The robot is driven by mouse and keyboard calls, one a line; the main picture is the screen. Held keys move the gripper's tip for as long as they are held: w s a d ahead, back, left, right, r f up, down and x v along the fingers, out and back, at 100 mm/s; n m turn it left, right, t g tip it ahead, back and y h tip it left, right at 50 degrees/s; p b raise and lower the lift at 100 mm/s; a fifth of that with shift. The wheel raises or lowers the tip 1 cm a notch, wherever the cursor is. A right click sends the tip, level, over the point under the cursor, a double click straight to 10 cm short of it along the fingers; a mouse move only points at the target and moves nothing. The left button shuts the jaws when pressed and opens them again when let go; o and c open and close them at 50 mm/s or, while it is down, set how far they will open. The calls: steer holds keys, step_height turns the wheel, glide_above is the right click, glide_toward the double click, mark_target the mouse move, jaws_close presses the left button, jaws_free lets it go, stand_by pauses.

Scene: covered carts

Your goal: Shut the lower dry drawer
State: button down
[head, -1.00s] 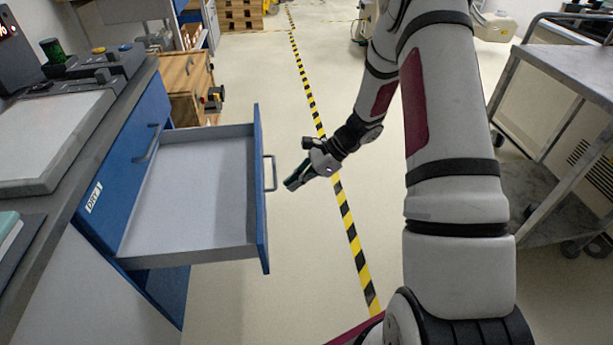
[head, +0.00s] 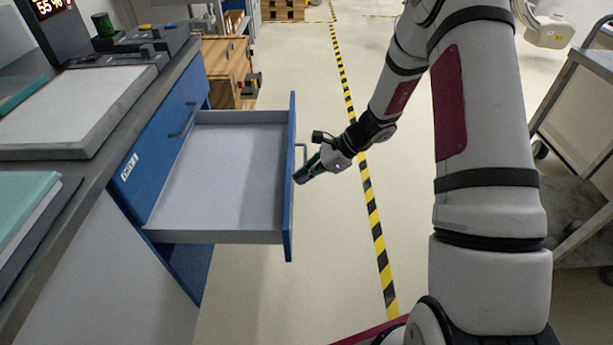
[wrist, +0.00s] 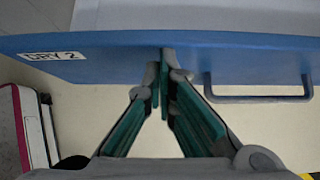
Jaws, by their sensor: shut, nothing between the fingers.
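The lower dry drawer (head: 290,190) stands pulled out of the blue cabinet, and its grey inside looks empty. In the wrist view its blue front (wrist: 120,50) carries a "DRY 2" label (wrist: 52,55) and a bar handle (wrist: 258,98). My gripper (head: 300,178) is shut and empty, with its fingertips at the outer face of the drawer front. In the wrist view my gripper (wrist: 162,62) reaches the front between label and handle; whether it touches cannot be told for sure. The upper drawer front (head: 165,140), marked "DRY", is closed.
The counter (head: 110,170) above holds a scale (head: 75,105) and a teal-covered stack (head: 20,210). Wooden drawers (head: 228,75) stand behind the open drawer. A grey cart (head: 580,110) is at the right. The floor right of the drawer is clear, with a striped tape line.

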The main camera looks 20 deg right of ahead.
steer(key=w+a, duration=0.3)
steer(key=a, duration=0.7)
steer(key=w+a+p, duration=0.1)
steer(key=w+a, duration=0.2)
steer(key=a, duration=0.8)
steer(key=w+a+p, duration=0.1)
steer(key=w+a, duration=0.3)
steer(key=a, duration=0.6)
steer(key=shift+a, duration=0.25)
steer(key=shift+a+r, duration=0.1)
